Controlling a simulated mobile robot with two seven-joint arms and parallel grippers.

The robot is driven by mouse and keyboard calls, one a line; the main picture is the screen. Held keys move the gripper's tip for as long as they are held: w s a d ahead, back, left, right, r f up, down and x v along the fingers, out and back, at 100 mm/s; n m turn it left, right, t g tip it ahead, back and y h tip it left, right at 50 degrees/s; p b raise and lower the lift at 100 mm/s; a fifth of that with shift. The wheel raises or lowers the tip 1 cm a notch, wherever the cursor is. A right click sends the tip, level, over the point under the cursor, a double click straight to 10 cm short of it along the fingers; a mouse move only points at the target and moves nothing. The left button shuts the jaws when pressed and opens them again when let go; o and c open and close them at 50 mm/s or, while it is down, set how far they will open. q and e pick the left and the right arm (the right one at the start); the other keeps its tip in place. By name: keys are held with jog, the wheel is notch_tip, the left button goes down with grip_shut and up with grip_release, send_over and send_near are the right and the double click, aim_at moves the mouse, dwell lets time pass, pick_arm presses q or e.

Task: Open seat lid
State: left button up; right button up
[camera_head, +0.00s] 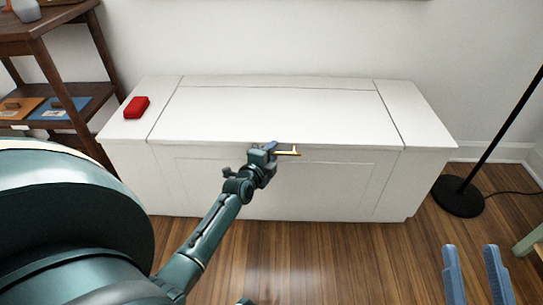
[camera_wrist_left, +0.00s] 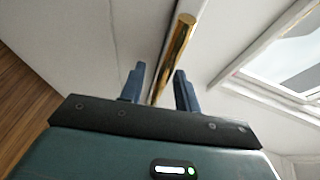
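A white bench seat has a lid (camera_head: 280,112) on top that lies flat and closed. A gold handle (camera_head: 289,153) is at the lid's front edge; it shows as a gold bar in the left wrist view (camera_wrist_left: 177,50). My left gripper (camera_head: 274,149) is at the handle. In the left wrist view, my left gripper's blue fingers (camera_wrist_left: 159,72) are apart, one on each side of the bar, with gaps visible. My right gripper (camera_head: 470,248) is at the bottom right of the head view, fingers apart and empty, away from the bench.
A red object (camera_head: 136,107) sits on the bench top left of the lid. A dark wooden shelf (camera_head: 50,60) stands at the left. A black lamp stand (camera_head: 460,196) is right of the bench. Wooden floor (camera_head: 330,265) in front is clear.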

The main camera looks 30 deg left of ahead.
pick_arm(q)
jog(key=shift+c, duration=0.4)
grip_shut()
